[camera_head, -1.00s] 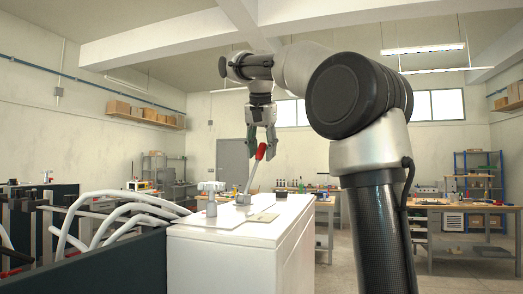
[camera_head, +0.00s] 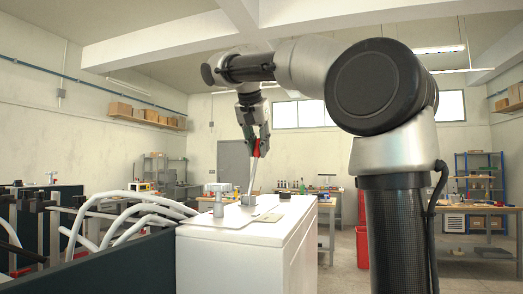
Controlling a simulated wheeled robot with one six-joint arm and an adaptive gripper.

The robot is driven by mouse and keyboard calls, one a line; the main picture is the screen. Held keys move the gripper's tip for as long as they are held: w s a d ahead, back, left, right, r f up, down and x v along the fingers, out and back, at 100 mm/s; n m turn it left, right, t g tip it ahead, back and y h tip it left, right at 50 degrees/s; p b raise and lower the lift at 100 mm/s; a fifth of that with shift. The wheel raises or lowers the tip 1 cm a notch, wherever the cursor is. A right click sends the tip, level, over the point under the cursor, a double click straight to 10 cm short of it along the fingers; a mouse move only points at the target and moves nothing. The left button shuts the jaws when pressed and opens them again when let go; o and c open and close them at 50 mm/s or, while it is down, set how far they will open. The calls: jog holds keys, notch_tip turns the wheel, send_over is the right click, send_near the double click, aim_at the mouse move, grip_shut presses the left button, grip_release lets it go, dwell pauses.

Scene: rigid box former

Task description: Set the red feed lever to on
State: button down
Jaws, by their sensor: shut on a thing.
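The red feed lever (camera_head: 256,150) has a red grip on a pale metal rod, which rises from a small block on top of the white cabinet (camera_head: 215,258). The rod leans slightly to the right and is close to upright. My gripper (camera_head: 256,145) points down from above and is shut on the red grip, with its fingers hiding part of it. No marking for on or off can be read in this view.
A grey valve-like knob (camera_head: 217,204) stands left of the lever, and a low black knob (camera_head: 285,196) sits to its right. White hoses (camera_head: 125,222) run along the left behind a dark panel (camera_head: 125,265). A red bin (camera_head: 362,246) and workbenches stand behind on the right.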

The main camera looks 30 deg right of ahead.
jog(key=s+a+f+n+t+h, duration=0.1)
jog(key=s+a+f+t+h, duration=0.1)
jog(key=s+a+t+h, duration=0.2)
jog(key=s+a+h, duration=0.1)
jog(key=a+h, duration=0.2)
jog(key=a, duration=0.4)
jog(key=shift+s+a+n+t+h, duration=0.15)
jog(key=shift+a+n+t+h, duration=0.15)
jog(key=shift+a+t+h, duration=0.1)
jog(key=shift+f, duration=0.1)
jog(key=c, duration=1.3)
grip_release()
jog(key=shift+a, duration=0.1)
jog(key=v, duration=1.2)
